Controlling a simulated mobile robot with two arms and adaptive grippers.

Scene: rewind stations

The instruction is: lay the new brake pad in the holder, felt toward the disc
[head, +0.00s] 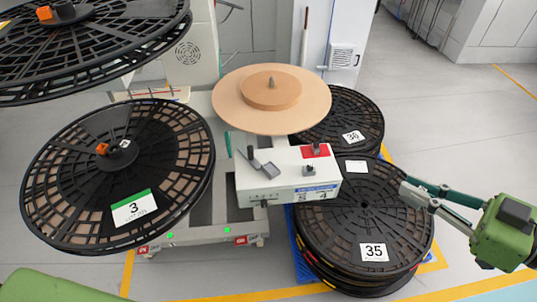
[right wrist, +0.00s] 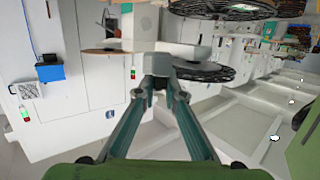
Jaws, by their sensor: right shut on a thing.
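My right gripper (head: 404,190) is at the right, its fingertips over the right part of the black reel marked 35. In the right wrist view its fingers (right wrist: 160,84) come together on something small and grey between the tips. It is too small to tell whether this is the brake pad. A tan round disc (head: 230,102) with a smaller hub on top stands behind a white box (head: 265,188). The box top carries a grey lever (head: 262,165), a red patch with a dark piece (head: 313,151) and a small grey fitting (head: 309,170). I cannot tell which is the holder. My left gripper is out of view.
Stacked black reels, one marked 35 (head: 330,235) and one marked 36 (head: 365,118), lie right of the white box. A large reel marked 3 (head: 60,190) hangs at the left, with another reel (head: 120,45) above. Grey floor (head: 460,110) is clear at the right.

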